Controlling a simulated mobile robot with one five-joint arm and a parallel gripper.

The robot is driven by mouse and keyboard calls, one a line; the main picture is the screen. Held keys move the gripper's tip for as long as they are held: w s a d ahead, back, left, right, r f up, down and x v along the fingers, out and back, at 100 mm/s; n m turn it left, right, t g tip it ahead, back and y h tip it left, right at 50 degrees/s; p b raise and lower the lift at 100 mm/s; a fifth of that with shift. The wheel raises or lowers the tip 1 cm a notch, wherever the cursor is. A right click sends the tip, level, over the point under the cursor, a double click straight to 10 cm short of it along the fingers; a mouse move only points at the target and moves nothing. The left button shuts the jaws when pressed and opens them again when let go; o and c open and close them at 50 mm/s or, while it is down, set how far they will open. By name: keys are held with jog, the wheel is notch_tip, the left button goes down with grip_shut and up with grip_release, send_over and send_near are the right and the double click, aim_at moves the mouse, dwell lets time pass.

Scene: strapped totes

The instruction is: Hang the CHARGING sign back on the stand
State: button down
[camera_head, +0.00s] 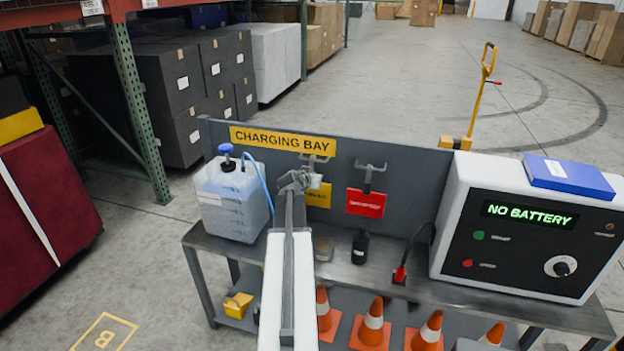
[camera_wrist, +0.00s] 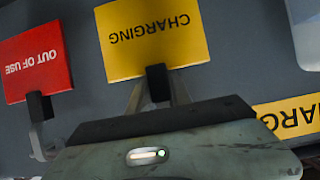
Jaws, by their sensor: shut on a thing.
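The yellow CHARGING sign (camera_head: 318,196) is partly hidden behind my arm in the head view. In the wrist view the CHARGING sign (camera_wrist: 150,38) appears upside down, with a black tab at its edge. My gripper (camera_wrist: 158,92) is shut on that tab; in the head view my gripper (camera_head: 308,181) is in front of the grey back board (camera_head: 410,165). A metal hook (camera_head: 318,159) shows on the board just above my gripper. I cannot tell whether the sign touches this hook. A red OUT OF USE sign (camera_wrist: 35,60) hangs from the hook to the right in the head view (camera_head: 366,203).
The bench (camera_head: 340,270) holds a blue-capped jug (camera_head: 232,200), a black bottle (camera_head: 359,246) and a charger (camera_head: 535,230) reading NO BATTERY with a blue case (camera_head: 567,178) on top. Orange cones (camera_head: 371,326) stand below. The CHARGING BAY label (camera_head: 282,140) tops the board.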

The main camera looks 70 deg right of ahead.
jog(key=c, duration=1.1)
grip_release()
jog(key=p+v, duration=0.3)
jog(key=v, duration=0.4)
jog(key=shift+a+r, duration=0.2)
jog(key=shift+a, duration=0.15)
jog(key=shift+s, duration=0.1)
